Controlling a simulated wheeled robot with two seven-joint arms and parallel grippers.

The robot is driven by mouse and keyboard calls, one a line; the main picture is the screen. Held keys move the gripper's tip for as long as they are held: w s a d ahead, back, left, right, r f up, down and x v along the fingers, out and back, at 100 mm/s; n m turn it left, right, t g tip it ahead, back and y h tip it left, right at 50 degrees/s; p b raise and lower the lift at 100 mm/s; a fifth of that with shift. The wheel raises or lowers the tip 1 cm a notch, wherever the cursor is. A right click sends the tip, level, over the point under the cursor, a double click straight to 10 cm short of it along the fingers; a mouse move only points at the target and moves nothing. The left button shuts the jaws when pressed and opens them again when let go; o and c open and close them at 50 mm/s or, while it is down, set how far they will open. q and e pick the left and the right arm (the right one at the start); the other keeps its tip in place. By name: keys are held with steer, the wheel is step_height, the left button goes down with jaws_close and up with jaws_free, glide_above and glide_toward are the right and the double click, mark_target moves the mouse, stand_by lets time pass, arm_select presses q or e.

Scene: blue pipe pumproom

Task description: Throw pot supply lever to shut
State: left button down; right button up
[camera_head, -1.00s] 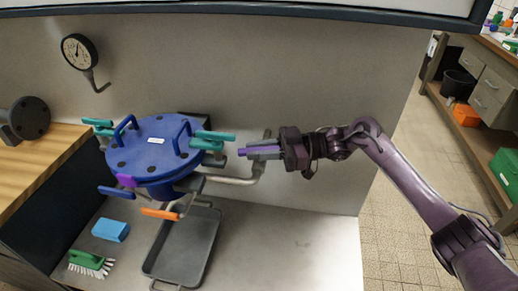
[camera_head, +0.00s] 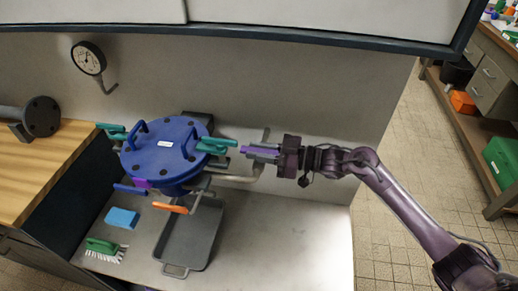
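The blue round pot (camera_head: 160,150) stands at the left with its lid on. A grey supply pipe (camera_head: 236,179) runs from it to the right. A purple bar (camera_head: 246,149), which looks like the supply lever's handle, lies roughly level right of the pot. My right gripper (camera_head: 254,153) comes in from the right, its grey fingers along both sides of this bar and apparently shut on it. The lever's pivot is hidden. My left gripper is out of view.
Teal clamps (camera_head: 216,145) sit on the pot's rim. An orange handle (camera_head: 170,208) sticks out below, over a grey tray (camera_head: 190,240). A blue sponge (camera_head: 121,218) and green brush (camera_head: 103,246) lie left of the tray. A gauge (camera_head: 88,58) hangs on the back wall.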

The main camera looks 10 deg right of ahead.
steer(key=o, duration=0.3)
steer(key=shift+o, duration=0.2)
steer(key=shift+d, duration=0.1)
steer(key=shift+s+d+f, duration=0.1)
steer(key=shift+s+d, duration=0.05)
steer(key=shift+d, duration=0.15)
steer(key=b+v, duration=0.1)
steer(key=v, duration=0.6)
steer(key=shift+b, duration=0.4)
steer(key=shift+s+d, duration=0.1)
